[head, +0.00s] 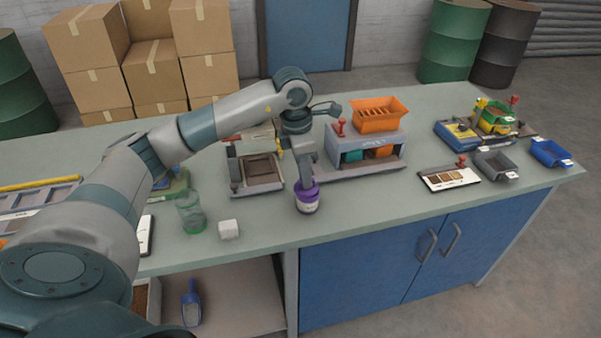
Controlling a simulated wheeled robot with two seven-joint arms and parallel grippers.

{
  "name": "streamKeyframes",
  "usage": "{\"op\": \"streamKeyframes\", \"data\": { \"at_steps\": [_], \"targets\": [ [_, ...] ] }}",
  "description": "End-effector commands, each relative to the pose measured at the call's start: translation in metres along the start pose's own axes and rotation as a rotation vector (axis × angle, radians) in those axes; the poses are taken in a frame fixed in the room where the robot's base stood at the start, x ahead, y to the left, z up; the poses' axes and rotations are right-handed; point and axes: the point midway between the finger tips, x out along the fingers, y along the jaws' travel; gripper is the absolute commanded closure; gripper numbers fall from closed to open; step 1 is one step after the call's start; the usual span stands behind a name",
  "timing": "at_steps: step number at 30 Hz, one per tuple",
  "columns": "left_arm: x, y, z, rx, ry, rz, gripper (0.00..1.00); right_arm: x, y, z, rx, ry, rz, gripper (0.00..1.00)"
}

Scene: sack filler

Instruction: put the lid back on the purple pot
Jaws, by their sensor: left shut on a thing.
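The purple pot (308,205) stands upright on the grey-green counter near its front edge, with a pale label on its side. My left gripper (304,180) points down right over the pot and is shut on its purple lid (302,189). The fingers hide part of the lid. The lid is at the pot's mouth; I cannot tell whether it is fully seated. My right gripper is not in view.
Left of the pot are a white block (229,230) and a green clear cup (191,214). Behind stand a scale-like tray (258,190) and a grey dispenser with an orange hopper (379,115). Free counter lies right of the pot.

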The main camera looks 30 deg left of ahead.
Motion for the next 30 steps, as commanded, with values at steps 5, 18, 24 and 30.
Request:
{"op": "streamKeyframes", "data": {
  "at_steps": [5, 18, 24, 30],
  "targets": [
    [0.0132, -0.0015, 0.0011, 0.0, 0.0, 0.0, 1.0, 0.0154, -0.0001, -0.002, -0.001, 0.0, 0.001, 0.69],
    [0.0136, -0.0024, 0.0024, 0.0, 0.0, 0.0, 1.0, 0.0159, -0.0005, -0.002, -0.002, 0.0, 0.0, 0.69],
    [0.0137, -0.0024, 0.0024, 0.001, 0.0, 0.0, 0.76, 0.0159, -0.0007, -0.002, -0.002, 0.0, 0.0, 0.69],
    [0.0137, -0.0024, 0.0023, 0.001, 0.0, 0.0, 0.68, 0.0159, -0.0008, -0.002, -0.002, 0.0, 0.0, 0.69]
  ]
}}
